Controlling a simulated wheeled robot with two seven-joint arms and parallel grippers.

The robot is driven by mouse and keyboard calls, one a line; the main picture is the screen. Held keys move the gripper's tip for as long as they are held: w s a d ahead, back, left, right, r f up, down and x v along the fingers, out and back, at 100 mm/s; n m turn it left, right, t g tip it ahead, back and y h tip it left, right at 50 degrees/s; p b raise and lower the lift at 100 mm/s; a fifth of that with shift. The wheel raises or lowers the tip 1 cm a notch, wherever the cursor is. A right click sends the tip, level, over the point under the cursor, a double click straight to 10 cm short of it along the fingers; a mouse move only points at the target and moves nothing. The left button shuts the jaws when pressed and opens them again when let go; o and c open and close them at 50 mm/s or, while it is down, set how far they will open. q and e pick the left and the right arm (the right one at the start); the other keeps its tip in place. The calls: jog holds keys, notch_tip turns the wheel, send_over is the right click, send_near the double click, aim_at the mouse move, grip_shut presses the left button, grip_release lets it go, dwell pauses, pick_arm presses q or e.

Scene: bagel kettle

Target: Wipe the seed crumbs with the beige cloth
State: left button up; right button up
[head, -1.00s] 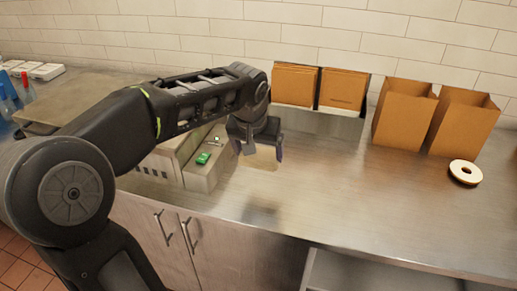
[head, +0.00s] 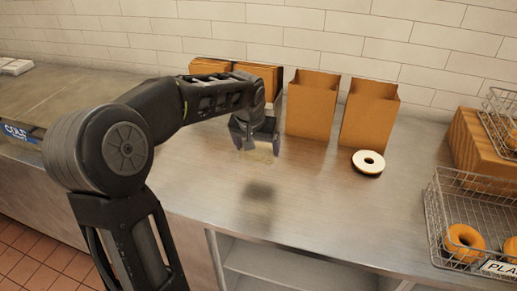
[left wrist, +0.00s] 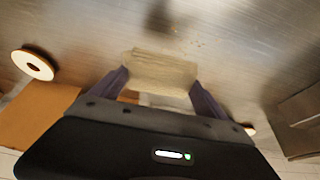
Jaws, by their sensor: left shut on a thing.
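My left gripper (head: 256,148) is shut on the beige cloth (left wrist: 160,72), as the left wrist view shows. The cloth hangs between the two fingertips, and in the head view the gripper is above the steel counter (head: 215,190), its shadow lying on the counter below. Small dark specks that look like seed crumbs (left wrist: 203,43) lie on the counter near the cloth in the left wrist view. They are too small to make out in the head view. My right gripper is not in view.
Two open brown paper bags (head: 312,105) stand by the wall. A wire basket (head: 470,220) with bagels is at the right. The counter's middle is clear.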

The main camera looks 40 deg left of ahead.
pick_arm(q)
jog(key=shift+w+d+r, duration=0.1)
jog(key=shift+w+d, duration=0.2)
jog(key=shift+w, duration=0.05)
jog(key=shift+s+a, duration=0.15)
jog(key=shift+a, duration=0.1)
jog(key=shift+d, duration=0.15)
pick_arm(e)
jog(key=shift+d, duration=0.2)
